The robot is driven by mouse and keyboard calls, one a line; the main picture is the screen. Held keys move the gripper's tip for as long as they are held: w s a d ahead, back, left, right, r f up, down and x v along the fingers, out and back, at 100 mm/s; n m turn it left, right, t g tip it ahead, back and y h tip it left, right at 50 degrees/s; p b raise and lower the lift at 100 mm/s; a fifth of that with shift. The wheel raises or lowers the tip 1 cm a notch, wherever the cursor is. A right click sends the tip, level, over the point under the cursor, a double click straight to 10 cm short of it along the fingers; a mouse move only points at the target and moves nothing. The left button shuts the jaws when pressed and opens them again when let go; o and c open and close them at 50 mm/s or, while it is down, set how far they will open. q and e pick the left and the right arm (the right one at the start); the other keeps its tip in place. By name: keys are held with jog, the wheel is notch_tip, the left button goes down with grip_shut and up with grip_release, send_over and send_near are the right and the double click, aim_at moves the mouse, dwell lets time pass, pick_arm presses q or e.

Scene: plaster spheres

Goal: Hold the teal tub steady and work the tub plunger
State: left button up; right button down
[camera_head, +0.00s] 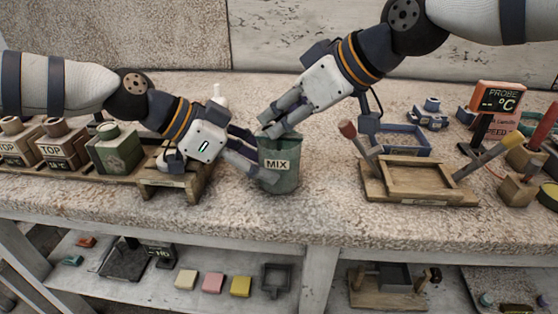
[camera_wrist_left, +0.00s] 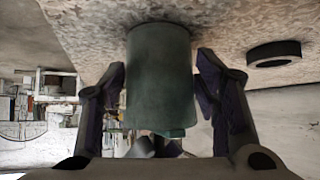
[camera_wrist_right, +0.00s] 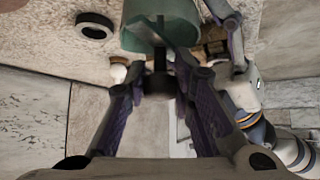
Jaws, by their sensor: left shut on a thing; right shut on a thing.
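The teal tub (camera_head: 283,180), labelled MIX, stands upright on the stone counter. In the left wrist view the tub (camera_wrist_left: 160,75) is between the fingers of my left gripper (camera_wrist_left: 160,85), which is shut on it from the side. My right gripper (camera_head: 274,128) is above the tub's mouth. In the right wrist view it is shut on the dark top of the tub plunger (camera_wrist_right: 158,84). The plunger's dark rod runs down into the open tub (camera_wrist_right: 135,38). The plunger's lower end is hidden inside.
Several square bottles (camera_head: 116,150) stand on a wooden rack at the left. A wooden frame (camera_head: 418,180) with upright handles is right of the tub, near a probe display (camera_head: 497,97). Coloured blocks (camera_head: 211,283) lie on the lower shelf. The counter just right of the tub is clear.

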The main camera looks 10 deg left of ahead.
jog(key=shift+r, duration=2.2)
jog(key=shift+f, duration=2.3)
jog(key=shift+r, duration=2.4)
jog(key=shift+f, duration=2.4)
